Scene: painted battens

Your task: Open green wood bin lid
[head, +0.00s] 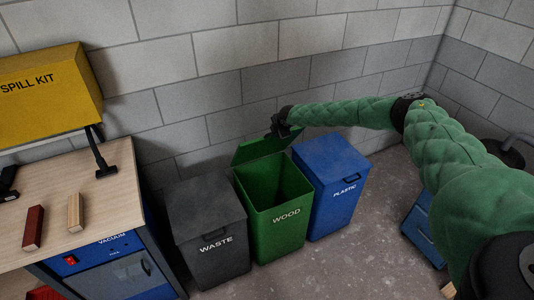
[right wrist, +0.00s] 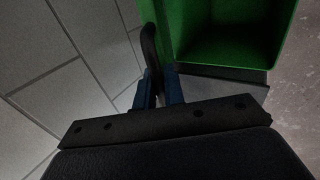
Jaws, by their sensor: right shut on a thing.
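The green wood bin (head: 276,208) stands between the waste bin and the plastic bin, with its inside showing. Its green lid (head: 262,146) is swung up and tilted back toward the wall. My right gripper (head: 278,128) is at the lid's raised edge. In the right wrist view its blue fingers (right wrist: 160,88) are shut on the dark curved lid handle (right wrist: 149,45). The bin's green inside (right wrist: 225,30) shows beyond them. The fingers' grip is partly hidden in the head view. My left gripper is not in view.
The grey waste bin (head: 207,215) and blue plastic bin (head: 333,180) flank the wood bin, lids closed. A workbench (head: 110,205) at left holds a red batten (head: 33,228) and a pale batten (head: 74,213). The block wall is close behind. Open floor (head: 350,262) lies in front at right.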

